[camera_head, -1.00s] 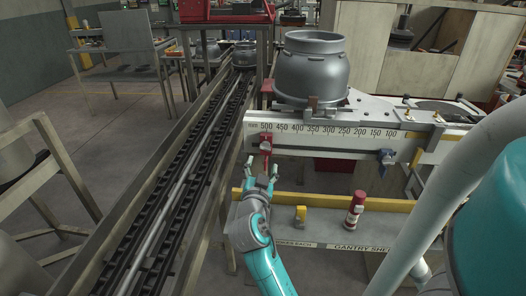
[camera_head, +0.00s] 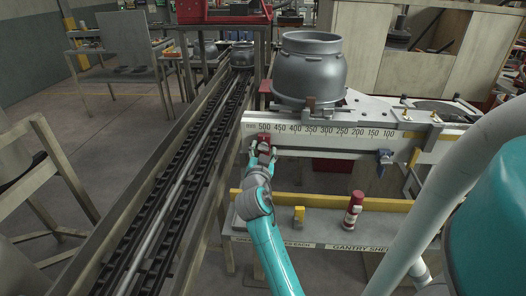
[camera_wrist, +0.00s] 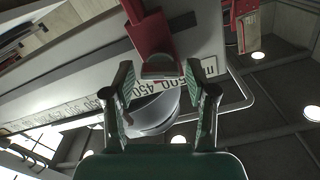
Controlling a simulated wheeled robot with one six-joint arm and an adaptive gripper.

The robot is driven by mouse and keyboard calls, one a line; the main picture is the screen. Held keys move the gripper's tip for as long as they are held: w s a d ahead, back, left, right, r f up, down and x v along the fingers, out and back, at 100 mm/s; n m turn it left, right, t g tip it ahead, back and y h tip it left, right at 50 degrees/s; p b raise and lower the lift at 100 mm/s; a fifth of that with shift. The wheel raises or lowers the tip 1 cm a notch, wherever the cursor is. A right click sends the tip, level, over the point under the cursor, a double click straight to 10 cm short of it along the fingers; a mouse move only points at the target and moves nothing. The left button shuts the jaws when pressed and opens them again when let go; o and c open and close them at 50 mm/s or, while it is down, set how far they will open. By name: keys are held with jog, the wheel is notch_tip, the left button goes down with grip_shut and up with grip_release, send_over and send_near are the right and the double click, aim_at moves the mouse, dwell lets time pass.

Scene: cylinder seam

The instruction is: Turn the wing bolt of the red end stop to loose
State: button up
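The red end stop (camera_head: 264,137) sits at the left end of the white scale beam (camera_head: 345,141), near the 500 mark, partly hidden by my gripper (camera_head: 263,152). In the wrist view the red end stop (camera_wrist: 149,32) hangs above, with a flat grey and red piece, seemingly its wing bolt (camera_wrist: 160,68), at its lower end. My gripper (camera_wrist: 162,80) is open, with one green-padded finger on each side of that piece. A gap shows between the piece and both fingers.
A blue stop (camera_head: 385,157) is further right on the beam. A large grey cylinder (camera_head: 309,68) stands above it.

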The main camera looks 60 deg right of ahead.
jog(key=c, duration=0.8)
jog(key=shift+n, duration=0.9)
jog(key=o, duration=1.2)
jog(key=shift+a, duration=0.1)
jog(key=v, duration=1.2)
